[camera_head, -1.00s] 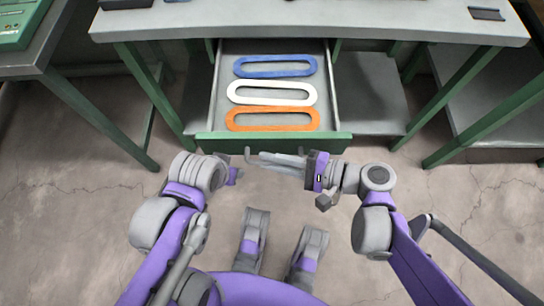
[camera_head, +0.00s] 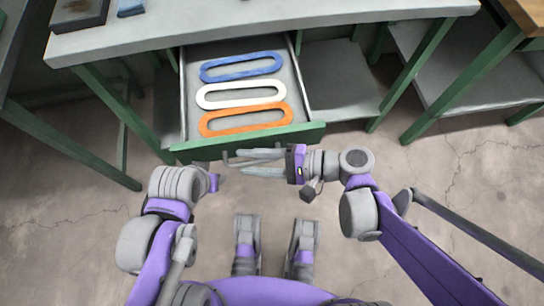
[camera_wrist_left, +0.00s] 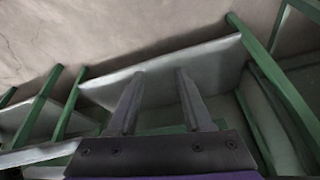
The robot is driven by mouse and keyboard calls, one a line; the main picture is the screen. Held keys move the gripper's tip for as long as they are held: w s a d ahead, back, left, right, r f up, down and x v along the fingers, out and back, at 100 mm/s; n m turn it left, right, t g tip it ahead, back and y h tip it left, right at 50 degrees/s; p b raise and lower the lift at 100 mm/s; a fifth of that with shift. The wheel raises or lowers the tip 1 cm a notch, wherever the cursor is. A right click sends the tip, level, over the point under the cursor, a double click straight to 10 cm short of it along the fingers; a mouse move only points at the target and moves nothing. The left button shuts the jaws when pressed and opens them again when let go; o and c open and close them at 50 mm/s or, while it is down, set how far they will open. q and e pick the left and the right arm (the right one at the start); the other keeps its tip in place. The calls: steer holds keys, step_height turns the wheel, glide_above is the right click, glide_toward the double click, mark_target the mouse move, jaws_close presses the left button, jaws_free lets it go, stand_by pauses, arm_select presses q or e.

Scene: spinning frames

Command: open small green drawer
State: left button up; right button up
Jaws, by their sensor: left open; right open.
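The small green drawer (camera_head: 245,142) is pulled out from under the grey workbench, its green front facing me. Inside it lie a blue frame (camera_head: 241,67), a white frame (camera_head: 240,95) and an orange frame (camera_head: 246,119), each a long rounded loop. My right gripper (camera_head: 240,164) is open and empty, just in front of the drawer front at its middle; I cannot tell whether it touches. My left gripper is mostly hidden behind its wrist in the head view, left of the right one. In the left wrist view its two fingers (camera_wrist_left: 158,95) are apart with nothing between them.
The grey workbench top (camera_head: 270,22) runs above the drawer on green legs. A lower grey shelf (camera_head: 340,85) is right of the drawer. Another bench with a wooden top (camera_head: 525,14) stands at right. The concrete floor is clear around my base.

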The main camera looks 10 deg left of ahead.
steer(key=shift+d, duration=0.1)
arm_select(q)
step_height(320, 180, up, 2)
steer(key=shift+s+r+p, duration=0.1)
steer(key=shift+p, duration=0.8)
arm_select(e)
steer(key=v, duration=1)
steer(key=shift+d, duration=0.35)
arm_select(q)
steer(key=shift+s, duration=0.1)
